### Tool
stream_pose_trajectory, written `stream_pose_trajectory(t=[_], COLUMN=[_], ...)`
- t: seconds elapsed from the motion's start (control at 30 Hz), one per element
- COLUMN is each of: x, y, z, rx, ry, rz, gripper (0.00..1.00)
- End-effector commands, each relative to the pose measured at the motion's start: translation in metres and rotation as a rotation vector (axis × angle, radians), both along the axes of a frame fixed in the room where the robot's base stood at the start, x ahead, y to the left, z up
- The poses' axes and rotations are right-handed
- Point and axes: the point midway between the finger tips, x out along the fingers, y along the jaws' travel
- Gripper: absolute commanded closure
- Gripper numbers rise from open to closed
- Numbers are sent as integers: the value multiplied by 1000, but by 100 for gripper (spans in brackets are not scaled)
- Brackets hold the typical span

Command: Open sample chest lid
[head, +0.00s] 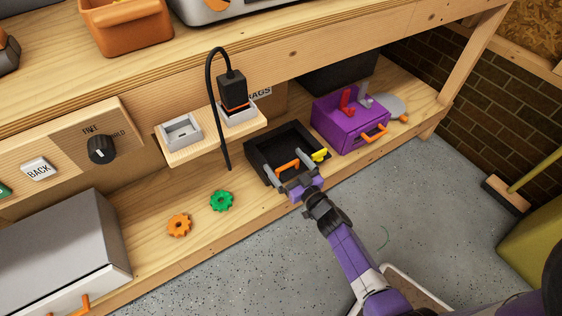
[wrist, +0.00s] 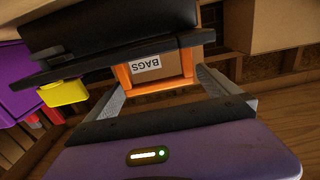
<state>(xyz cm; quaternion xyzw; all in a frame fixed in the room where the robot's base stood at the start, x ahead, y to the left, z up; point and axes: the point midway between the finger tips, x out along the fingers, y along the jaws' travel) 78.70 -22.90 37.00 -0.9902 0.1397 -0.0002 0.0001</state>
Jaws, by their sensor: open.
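The sample chest appears to be the black box (head: 262,143) on the lower shelf. Its top looks dark and recessed, and I cannot tell whether that is the lid or the inside. An orange handle (head: 287,167) is at its front, with a yellow latch-like piece (head: 320,155) to the right. My gripper (head: 290,172) is open, its fingers on either side of the handle. In the wrist view, the orange handle (wrist: 125,76) stands between the spread fingers, beside the black box (wrist: 110,30) and the yellow piece (wrist: 64,92). Contact with the handle is unclear.
A purple box (head: 345,125) with an orange handle and red and grey levers stands right of the chest. A green gear (head: 221,201) and an orange gear (head: 179,225) lie to the left. A black cable (head: 211,90) hangs behind. The upper shelf (head: 300,60) overhangs.

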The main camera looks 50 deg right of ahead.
Motion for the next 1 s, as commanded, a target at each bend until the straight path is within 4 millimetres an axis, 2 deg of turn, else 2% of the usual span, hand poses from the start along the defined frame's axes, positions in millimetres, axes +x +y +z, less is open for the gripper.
stream_pose_trajectory(t=[0.2, 0.53, 0.9, 1.0], x=[20, 23, 23, 23], y=[-6, -6, -6, -6], z=[-2, 0, 0, 0], rx=[0, 0, 0, 0], ry=[0, 1, 0, 0], rz=[0, 0, 0, 0], gripper=[0, 2, 75, 91])
